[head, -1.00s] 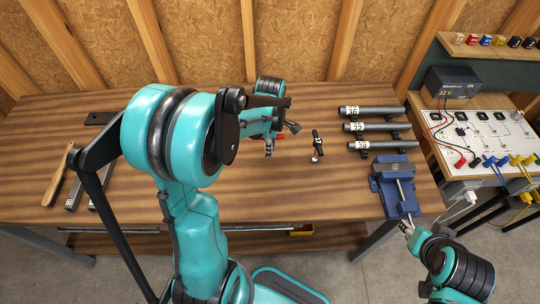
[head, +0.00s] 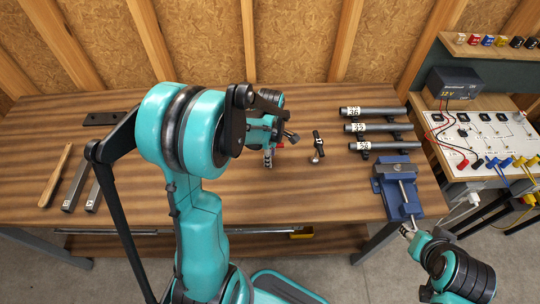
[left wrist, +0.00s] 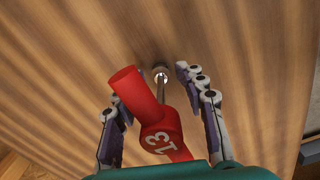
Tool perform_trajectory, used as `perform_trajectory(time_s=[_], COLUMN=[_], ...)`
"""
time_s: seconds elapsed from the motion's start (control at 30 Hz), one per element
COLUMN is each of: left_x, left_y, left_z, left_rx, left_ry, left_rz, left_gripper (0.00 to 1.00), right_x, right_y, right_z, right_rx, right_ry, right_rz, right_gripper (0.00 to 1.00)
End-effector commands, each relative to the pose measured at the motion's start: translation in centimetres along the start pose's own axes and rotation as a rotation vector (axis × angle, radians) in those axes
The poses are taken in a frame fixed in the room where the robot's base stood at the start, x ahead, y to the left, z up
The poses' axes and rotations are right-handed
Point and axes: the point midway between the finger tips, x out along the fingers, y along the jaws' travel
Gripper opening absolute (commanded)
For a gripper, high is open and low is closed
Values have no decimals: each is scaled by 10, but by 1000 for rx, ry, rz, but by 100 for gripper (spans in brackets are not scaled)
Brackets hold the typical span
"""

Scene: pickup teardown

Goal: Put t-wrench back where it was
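The t-wrench has a red handle marked 13 (left wrist: 150,105) and lies between the fingers of my left gripper (left wrist: 158,92) in the left wrist view. A gap shows between the handle and the right-hand finger. The handle overlaps the left-hand finger, so contact there cannot be told. Beyond the handle is a small pale round end (left wrist: 160,76) against the wood.
The wooden bench (head: 240,200) has a blue vise (head: 398,185) and numbered grey tubes (head: 385,128) at right. A small black tool (head: 319,143) lies just right of the left gripper. A wooden-handled tool (head: 56,175) and grey bars (head: 78,188) lie at left.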

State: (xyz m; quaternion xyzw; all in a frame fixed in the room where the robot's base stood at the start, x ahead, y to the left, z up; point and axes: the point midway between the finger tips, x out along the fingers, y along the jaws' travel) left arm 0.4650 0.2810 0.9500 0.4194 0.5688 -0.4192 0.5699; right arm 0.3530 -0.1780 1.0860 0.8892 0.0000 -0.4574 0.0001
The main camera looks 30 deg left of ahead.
Motion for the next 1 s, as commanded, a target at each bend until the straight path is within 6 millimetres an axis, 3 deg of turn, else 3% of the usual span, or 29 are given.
perform_trajectory(time_s=[0.3,0.7,1.0], left_x=[-9,-92,-125], left_y=[0,0,-2], left_z=[0,0,2], left_rx=[0,0,25], left_ry=[0,0,0], left_rz=[0,0,8], left_gripper=[40,40,40], right_x=[-5,-24,-29], right_y=[0,0,0], right_z=[-3,-17,-21], right_rx=[0,0,0], right_ry=[0,0,0], right_rz=[0,0,0], right_gripper=[41,41,41])
